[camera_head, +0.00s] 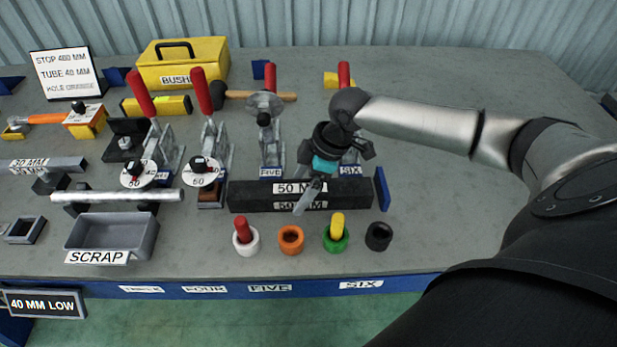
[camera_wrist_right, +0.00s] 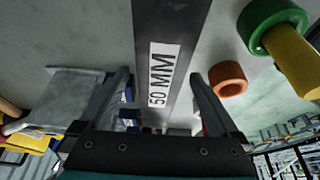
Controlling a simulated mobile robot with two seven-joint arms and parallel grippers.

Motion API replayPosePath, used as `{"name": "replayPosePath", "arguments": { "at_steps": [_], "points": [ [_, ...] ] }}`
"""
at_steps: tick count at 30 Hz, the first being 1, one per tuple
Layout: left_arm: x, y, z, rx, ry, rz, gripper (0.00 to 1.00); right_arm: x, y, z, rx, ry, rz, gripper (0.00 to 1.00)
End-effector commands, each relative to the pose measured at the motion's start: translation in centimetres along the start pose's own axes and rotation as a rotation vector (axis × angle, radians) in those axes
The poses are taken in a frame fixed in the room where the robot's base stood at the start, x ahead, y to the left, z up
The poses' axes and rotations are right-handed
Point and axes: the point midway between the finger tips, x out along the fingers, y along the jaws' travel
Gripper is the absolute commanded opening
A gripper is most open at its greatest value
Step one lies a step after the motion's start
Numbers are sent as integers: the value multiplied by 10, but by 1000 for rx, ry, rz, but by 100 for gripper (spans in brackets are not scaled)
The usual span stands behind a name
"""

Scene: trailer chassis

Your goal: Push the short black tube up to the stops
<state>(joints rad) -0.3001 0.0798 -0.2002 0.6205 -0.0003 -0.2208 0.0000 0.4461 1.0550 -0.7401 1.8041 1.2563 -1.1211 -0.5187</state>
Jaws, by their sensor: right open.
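The short black tube (camera_head: 252,196) lies across the table with white 50 MM labels on its top and front. It also shows in the right wrist view (camera_wrist_right: 172,22), running between the fingers. A blue upright stop plate (camera_head: 382,188) stands close by its right end; I cannot tell whether they touch. Blue pieces marked FIVE (camera_head: 271,172) and SIX (camera_head: 350,170) stand along its back side. My right gripper (camera_head: 308,187) is open over the tube, one finger to each side; contact is unclear. My left gripper is not in view.
Red-handled toggle clamps (camera_head: 269,130) stand behind the tube. In front sit cups: white (camera_head: 246,244), orange (camera_head: 291,240), green (camera_head: 336,241) and black (camera_head: 378,237). A grey SCRAP tray (camera_head: 112,234) and a silver tube (camera_head: 118,196) lie left. The table right of the blue stop is clear.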

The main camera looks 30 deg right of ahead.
Motion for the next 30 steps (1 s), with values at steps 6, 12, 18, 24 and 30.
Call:
{"name": "replayPosePath", "arguments": {
  "at_steps": [6, 12, 18, 24, 30],
  "points": [
    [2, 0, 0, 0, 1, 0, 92, 6, 0, 0, 0, 0, 0, 98],
    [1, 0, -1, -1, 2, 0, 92, 5, 0, 0, 0, 0, 0, 93],
    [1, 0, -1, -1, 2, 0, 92, 5, 0, 0, 0, 0, 0, 70],
    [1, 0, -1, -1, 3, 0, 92, 5, 0, 0, 0, 0, 0, 48],
    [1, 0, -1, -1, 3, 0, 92, 5, 0, 0, 0, -1, -1, 26]
  ]
}}
